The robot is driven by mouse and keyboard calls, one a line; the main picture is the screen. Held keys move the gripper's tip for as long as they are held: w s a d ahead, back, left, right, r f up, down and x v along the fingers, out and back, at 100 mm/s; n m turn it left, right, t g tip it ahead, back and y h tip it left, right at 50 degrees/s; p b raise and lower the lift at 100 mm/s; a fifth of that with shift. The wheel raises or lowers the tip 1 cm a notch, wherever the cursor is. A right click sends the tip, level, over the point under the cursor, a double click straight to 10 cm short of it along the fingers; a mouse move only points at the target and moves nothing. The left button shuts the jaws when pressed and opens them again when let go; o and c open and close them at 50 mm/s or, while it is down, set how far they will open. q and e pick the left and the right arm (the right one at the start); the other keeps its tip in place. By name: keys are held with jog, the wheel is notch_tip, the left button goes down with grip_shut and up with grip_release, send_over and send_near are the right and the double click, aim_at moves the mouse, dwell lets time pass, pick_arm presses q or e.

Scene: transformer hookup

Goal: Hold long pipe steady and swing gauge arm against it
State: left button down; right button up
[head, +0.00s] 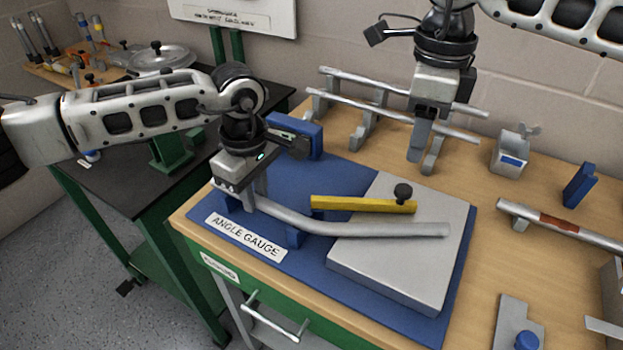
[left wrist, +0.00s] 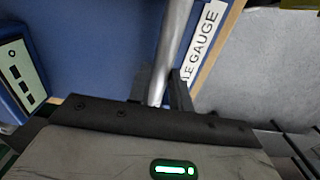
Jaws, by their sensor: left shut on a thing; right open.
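The long pipe (head: 350,229) is grey and bent. It lies across the blue angle gauge board (head: 454,293), and its right part is over the grey plate (head: 385,268). My left gripper (head: 255,195) is shut on the pipe near its left end; the left wrist view shows the pipe (left wrist: 176,45) between the fingers (left wrist: 160,90). The yellow gauge arm (head: 350,204) lies on the plate with a black knob (head: 403,192) near its right end. A gap shows between the arm's left part and the pipe. My right gripper (head: 422,150) is open and empty, behind the plate.
A rack with straight pipes (head: 395,115) stands at the back, close to my right gripper. A grey clamp block (head: 510,152), a blue block (head: 579,186) and another pipe (head: 565,228) are at the right.

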aim_at(405, 188)
notch_tip(405, 188, down, 10)
jog(key=m, duration=0.5)
dwell(0.6)
